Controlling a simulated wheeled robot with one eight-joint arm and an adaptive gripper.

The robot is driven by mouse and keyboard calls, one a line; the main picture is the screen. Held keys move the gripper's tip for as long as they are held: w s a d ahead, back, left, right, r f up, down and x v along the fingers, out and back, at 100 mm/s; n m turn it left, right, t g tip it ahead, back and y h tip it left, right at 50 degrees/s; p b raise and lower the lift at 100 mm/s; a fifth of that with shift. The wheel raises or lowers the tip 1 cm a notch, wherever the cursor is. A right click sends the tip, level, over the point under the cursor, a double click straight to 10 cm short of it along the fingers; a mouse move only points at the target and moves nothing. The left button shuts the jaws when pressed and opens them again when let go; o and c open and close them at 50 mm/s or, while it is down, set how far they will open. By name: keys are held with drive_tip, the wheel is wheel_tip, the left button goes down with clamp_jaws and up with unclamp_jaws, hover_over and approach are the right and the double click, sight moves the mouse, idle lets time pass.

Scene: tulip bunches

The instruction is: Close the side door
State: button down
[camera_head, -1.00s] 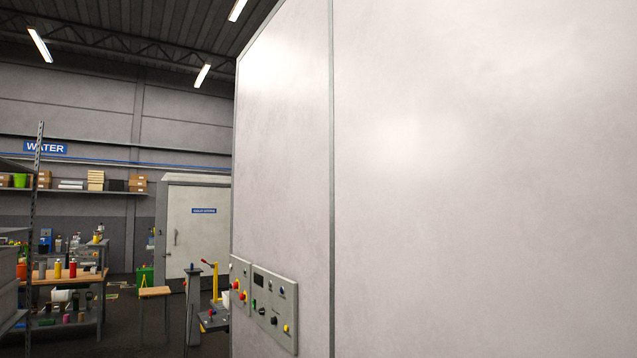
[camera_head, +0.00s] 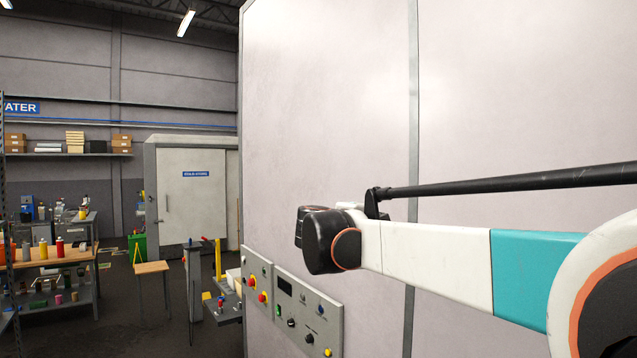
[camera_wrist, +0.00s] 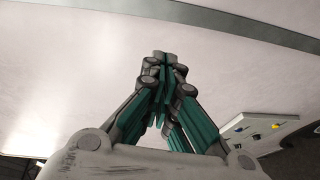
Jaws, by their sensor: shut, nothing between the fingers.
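A pale door (camera_head: 185,200) with a small blue sign and an upright handle at its left stands in the background, left of the middle in the head view. It looks shut. A large, smooth white panel wall (camera_head: 325,120) with a grey vertical seam fills the right side, close to me. I cannot tell which of these is the side door. My gripper (camera_wrist: 163,60) shows in the wrist view, its green-sided fingers together and empty in front of a white panel surface. I cannot tell whether they touch it. In the head view my arm reaches in from the right, and the fingers are not visible.
A control panel (camera_head: 291,300) with buttons is on the white wall's lower left, below my arm. A wooden stool (camera_head: 152,268), a yellow post (camera_head: 218,260) and a workbench (camera_head: 50,257) stand to the left. Dark floor (camera_head: 140,325) is open between them.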

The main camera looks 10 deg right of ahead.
drive_tip(key=w+d+r+p, duration=0.2)
drive_tip(key=w+d+r, duration=0.1)
drive_tip(key=d, duration=0.5)
drive_tip(key=shift+w+d+r+n+t+h+p, duration=0.3)
drive_tip(key=shift+w+d+t+h+p, duration=0.1)
drive_tip(key=shift+w, duration=0.5)
